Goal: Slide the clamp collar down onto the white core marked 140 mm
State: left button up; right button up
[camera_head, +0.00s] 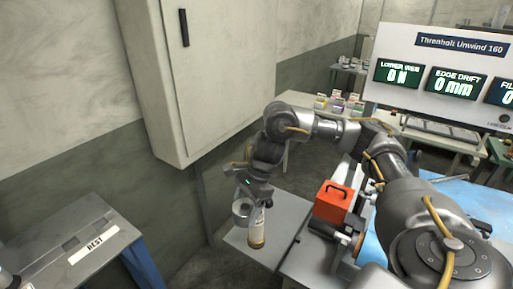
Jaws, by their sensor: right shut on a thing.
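My right arm reaches in from the right, and its gripper (248,199) points down, shut on the grey clamp collar (241,209), a short ring. A white core (257,228) with a brownish lower end stands roughly upright just right of and below the collar. The gripper and collar hide its upper end. The collar looks beside the core's upper part, but I cannot tell whether they touch. The 140 mm marking is too small to read. My left gripper is not in view.
A grey platform (285,212) lies under the core. An orange-red box (332,203) with a black handle stands to the right. A pale wall cabinet (218,60) hangs behind. A grey table (62,245) labelled REST is at lower left. A display panel (440,55) stands at upper right.

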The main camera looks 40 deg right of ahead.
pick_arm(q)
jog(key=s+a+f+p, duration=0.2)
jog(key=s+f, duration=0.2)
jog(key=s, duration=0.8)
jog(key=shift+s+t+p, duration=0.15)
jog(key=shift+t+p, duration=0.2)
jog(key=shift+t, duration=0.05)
pick_arm(e)
jog(key=w+d+r+m+t+h, duration=0.1)
jog(key=w+d+r+m+t, duration=0.1)
jog(key=w+d+r+m, duration=0.2)
jog(key=d+r+m, duration=0.1)
jog(key=d+m, duration=0.2)
jog(key=shift+d+r+t, duration=0.2)
jog(key=shift+d+t, duration=0.1)
jog(key=shift+d, duration=0.05)
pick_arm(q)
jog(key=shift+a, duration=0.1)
pick_arm(e)
jog(key=shift+w, duration=0.1)
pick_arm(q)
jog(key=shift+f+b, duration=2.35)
pick_arm(e)
jog(key=shift+f, duration=2.9)
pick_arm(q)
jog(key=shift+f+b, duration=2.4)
pick_arm(e)
jog(key=shift+f, duration=2.8)
jog(key=o, duration=1.4)
jog(key=shift+a, duration=0.1)
